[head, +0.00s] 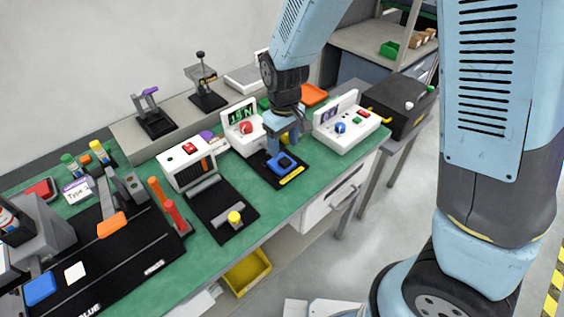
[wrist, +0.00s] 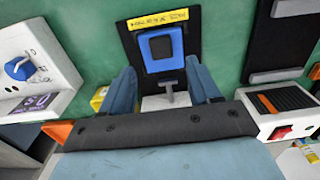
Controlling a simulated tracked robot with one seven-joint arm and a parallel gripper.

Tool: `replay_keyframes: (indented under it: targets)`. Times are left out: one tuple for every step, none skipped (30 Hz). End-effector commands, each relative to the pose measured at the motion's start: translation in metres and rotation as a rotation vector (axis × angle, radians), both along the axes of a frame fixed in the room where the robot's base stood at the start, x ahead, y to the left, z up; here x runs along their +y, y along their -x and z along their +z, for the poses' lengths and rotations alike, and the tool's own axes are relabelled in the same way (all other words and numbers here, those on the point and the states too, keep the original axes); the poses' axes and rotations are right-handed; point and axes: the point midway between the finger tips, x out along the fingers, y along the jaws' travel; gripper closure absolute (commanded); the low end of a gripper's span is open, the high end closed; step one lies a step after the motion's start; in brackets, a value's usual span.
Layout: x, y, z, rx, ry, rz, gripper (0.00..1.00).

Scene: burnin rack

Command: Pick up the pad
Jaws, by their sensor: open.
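The pad is most likely the blue square piece with a dark centre (head: 284,163) lying on a black mat (head: 267,172) with a yellow label strip. In the wrist view the blue pad (wrist: 161,48) lies on the black mat (wrist: 190,32), just beyond my fingertips. My gripper (head: 284,138) is above the back part of the mat, pointing down. In the wrist view my gripper (wrist: 160,82) is open, its two blue fingers apart with nothing held between them. A small grey T-shaped part (wrist: 173,92) shows between the fingers. Another blue piece (head: 40,289) sits at the far left.
White boxes with a red knob (head: 246,127) and a blue knob (head: 340,127) stand behind and right of the mat. Green bench top (head: 300,183) is clear at the front edge.

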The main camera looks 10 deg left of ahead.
Motion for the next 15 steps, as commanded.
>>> replay_keyframes:
  targets:
    - [0.001, 0.0, -0.006, 0.002, 0.002, 0.0, 0.38]
    - [0.001, 0.0, -0.01, 0.002, 0.002, -0.001, 0.38]
    - [0.002, 0.0, -0.014, 0.003, 0.003, 0.0, 0.38]
    - [0.002, 0.0, -0.018, 0.003, 0.004, 0.001, 0.38]
    - [0.003, 0.0, -0.022, 0.003, 0.004, 0.0, 0.38]
    - [0.004, 0.0, -0.027, 0.003, 0.003, 0.0, 0.38]
    - [0.004, 0.0, -0.031, 0.003, 0.003, 0.0, 0.38]
    - [0.004, 0.0, -0.034, 0.003, 0.003, 0.001, 0.38]
    - [0.004, 0.0, -0.038, 0.002, 0.002, 0.001, 0.38]
    - [0.004, 0.0, -0.041, 0.002, 0.002, 0.0, 0.38]
    - [0.004, 0.0, -0.043, 0.001, 0.002, -0.001, 0.38]
    - [0.004, 0.0, -0.045, 0.001, 0.002, 0.0, 0.38]
    - [0.004, 0.0, -0.046, 0.001, 0.002, 0.0, 0.38]
    - [0.004, 0.0, -0.047, 0.001, 0.001, 0.0, 0.38]
    - [0.004, -0.001, -0.047, 0.001, 0.001, 0.001, 0.38]
